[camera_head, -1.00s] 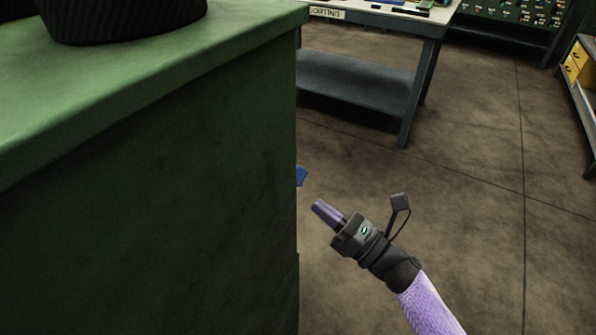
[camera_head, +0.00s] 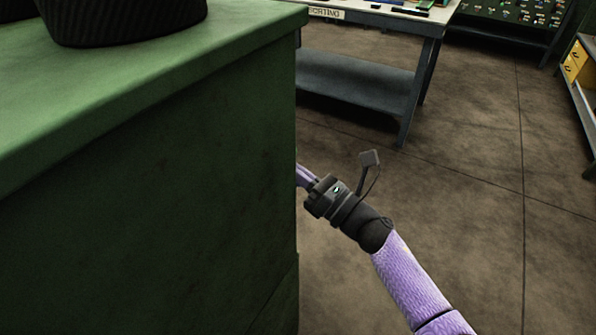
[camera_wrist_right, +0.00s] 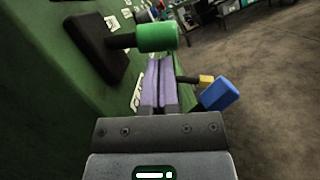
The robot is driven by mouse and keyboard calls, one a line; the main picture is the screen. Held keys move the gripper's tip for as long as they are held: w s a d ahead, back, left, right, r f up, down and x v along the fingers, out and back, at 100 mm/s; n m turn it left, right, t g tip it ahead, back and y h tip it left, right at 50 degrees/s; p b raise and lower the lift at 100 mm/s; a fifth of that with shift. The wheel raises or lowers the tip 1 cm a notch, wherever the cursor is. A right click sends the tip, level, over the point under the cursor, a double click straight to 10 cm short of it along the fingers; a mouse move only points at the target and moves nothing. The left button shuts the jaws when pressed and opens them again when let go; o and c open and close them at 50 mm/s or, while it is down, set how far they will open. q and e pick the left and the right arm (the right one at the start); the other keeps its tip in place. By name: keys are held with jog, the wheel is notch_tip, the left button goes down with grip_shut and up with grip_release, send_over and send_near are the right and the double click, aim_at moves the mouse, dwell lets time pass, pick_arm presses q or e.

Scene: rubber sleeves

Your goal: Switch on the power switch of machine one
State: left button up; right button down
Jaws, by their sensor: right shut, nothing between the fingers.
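The green machine (camera_head: 150,190) fills the left of the head view; its near side panel is plain. In the right wrist view, a green cylindrical handle (camera_wrist_right: 157,37) sticks out on a black stem from a dark plate (camera_wrist_right: 95,48) on the machine's face. A blue block-shaped knob (camera_wrist_right: 220,92) lies to the right of the fingers. I cannot tell which is the power switch. My right gripper (camera_head: 303,175) is shut and empty at the machine's edge, its tips partly hidden there. In the wrist view its purple fingers (camera_wrist_right: 158,70) end just below the green handle; contact is unclear. My left gripper is out of view.
White labels (camera_wrist_right: 137,93) are on the machine face. A dark round object (camera_head: 120,22) stands on the machine top. A grey workbench (camera_head: 365,80) with a sorting sign stands behind. Yellow drawers (camera_head: 577,62) are at far right. The floor right of the machine is clear.

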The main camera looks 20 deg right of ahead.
pick_arm(q)
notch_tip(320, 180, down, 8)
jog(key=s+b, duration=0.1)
jog(key=b, duration=0.7)
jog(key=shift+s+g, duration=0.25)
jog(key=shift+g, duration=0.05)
pick_arm(e)
jog(key=r+n+g+y, duration=0.1)
jog(key=n, duration=0.2)
jog(key=w+d+r+n+g+y, duration=0.1)
jog(key=n, duration=0.2)
jog(key=r+n+y, duration=0.1)
jog(key=n, duration=0.3)
jog(key=shift+w+d+g, duration=0.15)
jog(key=shift+d+g, duration=0.05)
jog(key=shift+g, duration=0.2)
pick_arm(q)
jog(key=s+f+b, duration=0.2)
jog(key=b, duration=0.1)
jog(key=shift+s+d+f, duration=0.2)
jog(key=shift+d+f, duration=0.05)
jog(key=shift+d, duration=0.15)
pick_arm(e)
jog(key=w+f+v, duration=0.1)
jog(key=f+v, duration=0.1)
jog(key=v, duration=1)
jog(key=shift+s+d+f, duration=0.2)
jog(key=shift+f, duration=0.3)
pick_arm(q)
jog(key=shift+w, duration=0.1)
